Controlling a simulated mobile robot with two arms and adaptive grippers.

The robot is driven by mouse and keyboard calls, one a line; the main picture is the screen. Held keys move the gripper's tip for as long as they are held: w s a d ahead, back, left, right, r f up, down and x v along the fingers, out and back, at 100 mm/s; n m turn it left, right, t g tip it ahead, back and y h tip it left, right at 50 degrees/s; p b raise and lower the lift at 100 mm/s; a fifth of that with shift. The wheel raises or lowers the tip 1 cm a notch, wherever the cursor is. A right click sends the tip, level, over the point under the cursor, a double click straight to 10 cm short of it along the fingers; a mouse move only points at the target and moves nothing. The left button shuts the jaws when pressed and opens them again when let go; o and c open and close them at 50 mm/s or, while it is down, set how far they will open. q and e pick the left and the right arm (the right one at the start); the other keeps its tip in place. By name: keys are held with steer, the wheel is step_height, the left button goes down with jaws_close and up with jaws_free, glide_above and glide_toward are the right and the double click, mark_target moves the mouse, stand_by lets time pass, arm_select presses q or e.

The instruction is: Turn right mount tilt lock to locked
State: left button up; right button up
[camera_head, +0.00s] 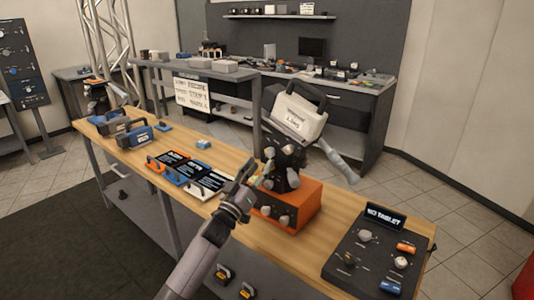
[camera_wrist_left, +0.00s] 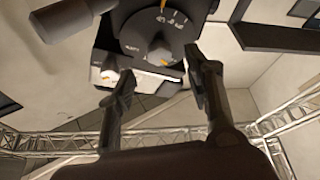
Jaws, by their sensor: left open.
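The mount (camera_head: 285,157) is a black head with several knobs, standing on an orange box (camera_head: 292,209) and carrying a white case. My left gripper (camera_head: 246,172) is open and empty, at the mount's left side in the head view. In the left wrist view a dark round dial (camera_wrist_left: 140,22) with white markings and a grey knob (camera_wrist_left: 152,48) with a yellow mark lies just beyond my left fingertips (camera_wrist_left: 160,63). The fingers stand apart on either side of the knob's near edge; contact cannot be told. I cannot read the dial's setting. My right gripper is not in view.
The white case (camera_head: 298,115) with a dark handle tops the mount. A grey handle (camera_head: 340,160) sticks out to its right. Labelled trays (camera_head: 190,175) lie left of my gripper. A dark control panel (camera_head: 375,255) lies at the table's right end. Bare wood (camera_head: 322,228) shows between.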

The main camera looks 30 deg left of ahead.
mark_target(268, 154)
arm_select(q)
steer(key=x, duration=0.5)
steer(key=shift+c, duration=0.4)
jaws_close()
